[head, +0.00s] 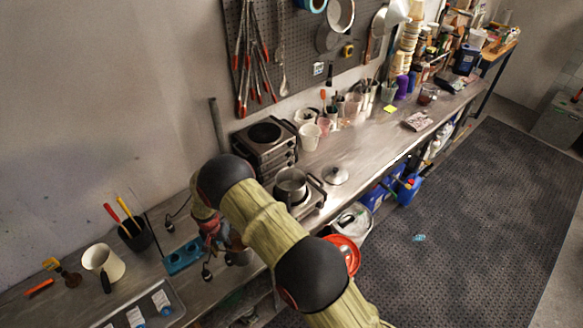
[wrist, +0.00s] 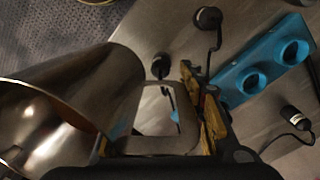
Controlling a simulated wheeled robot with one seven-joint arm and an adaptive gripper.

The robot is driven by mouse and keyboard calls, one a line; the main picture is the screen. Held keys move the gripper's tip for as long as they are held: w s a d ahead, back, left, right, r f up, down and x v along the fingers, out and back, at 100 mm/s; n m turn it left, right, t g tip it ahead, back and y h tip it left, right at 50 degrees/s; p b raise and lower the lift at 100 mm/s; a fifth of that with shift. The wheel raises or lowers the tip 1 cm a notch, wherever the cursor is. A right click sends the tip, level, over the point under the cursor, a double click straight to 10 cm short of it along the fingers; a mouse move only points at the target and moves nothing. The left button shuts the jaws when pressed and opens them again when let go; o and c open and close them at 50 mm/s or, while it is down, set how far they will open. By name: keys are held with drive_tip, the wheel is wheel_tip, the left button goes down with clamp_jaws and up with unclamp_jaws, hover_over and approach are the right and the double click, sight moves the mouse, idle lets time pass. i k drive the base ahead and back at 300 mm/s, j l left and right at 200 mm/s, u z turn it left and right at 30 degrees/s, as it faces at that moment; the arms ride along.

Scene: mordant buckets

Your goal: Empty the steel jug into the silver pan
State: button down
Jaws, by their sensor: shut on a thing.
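The steel jug (wrist: 75,85) fills the left of the wrist view, its mouth facing the lower left. Brownish sheen shows inside; I cannot tell how full it is. My gripper (wrist: 155,138) is shut on the jug's handle (wrist: 142,92). In the head view my gripper (head: 222,236) is partly hidden by my arm, over the bench's front left of the pan, and a little of the jug (head: 240,257) shows below it. The silver pan (head: 292,184) stands upright on a hot plate (head: 306,204), apart from the jug. Its contents cannot be made out.
A blue block with holes (head: 183,257) lies left of my gripper, and also shows in the wrist view (wrist: 262,72). A cream jug (head: 103,262) stands far left.

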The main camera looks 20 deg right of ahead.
sight(290, 183)
drive_tip(key=i+l, duration=0.4)
drive_tip(key=i, duration=0.15)
drive_tip(key=i+l, duration=0.45)
drive_tip(key=i, duration=0.05)
